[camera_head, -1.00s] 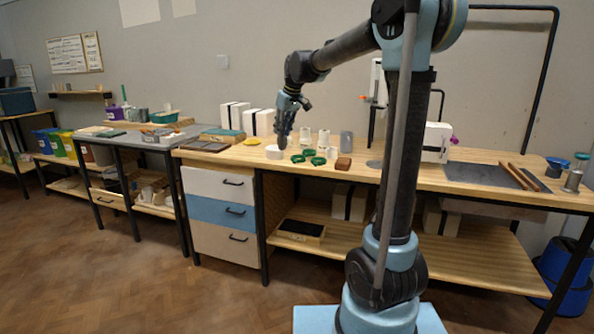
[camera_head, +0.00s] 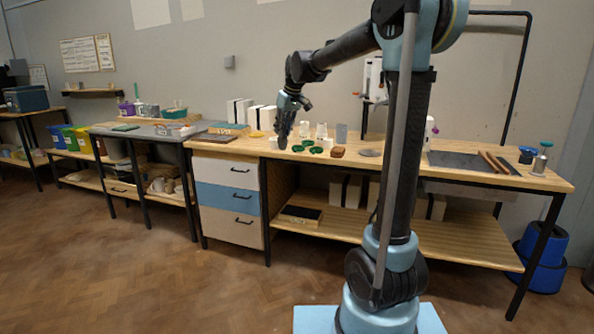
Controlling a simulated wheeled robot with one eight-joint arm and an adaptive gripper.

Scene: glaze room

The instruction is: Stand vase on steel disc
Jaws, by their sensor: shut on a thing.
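My gripper (camera_head: 284,130) points down at the bench's left part, in front of the white pieces there. It is shut on a small dark grey thing (camera_head: 283,143), which I take to be the vase. The vase is small and mostly merges with the fingers, so its shape is unclear. I cannot tell whether it is clear of the bench top. The steel disc (camera_head: 370,153) lies flat and grey on the wooden bench, to the right of my gripper and just left of my arm's column. Nothing is seen standing on it.
Several green rings (camera_head: 316,150) and a brown block (camera_head: 338,152) lie between my gripper and the disc. White pots (camera_head: 321,131) and a grey cylinder (camera_head: 341,133) stand behind them. A dark slab (camera_head: 465,161) with wooden rollers lies at right. Open floor (camera_head: 150,275) is at left.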

